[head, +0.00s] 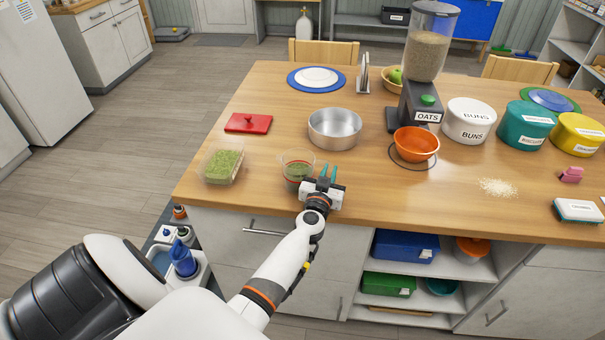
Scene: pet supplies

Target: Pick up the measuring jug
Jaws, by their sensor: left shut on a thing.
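The handle is hidden by the gripper. The jug looks upright; I cannot tell whether its base touches the table. My right gripper is not in view.
A clear tub of green pellets (223,164) stands left of the jug, a red lid (249,123) and a metal bowl (335,128) behind it. An orange bowl (416,145) sits under the oats dispenser (425,60). Spilled grains (498,187) lie right; the table between is clear.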

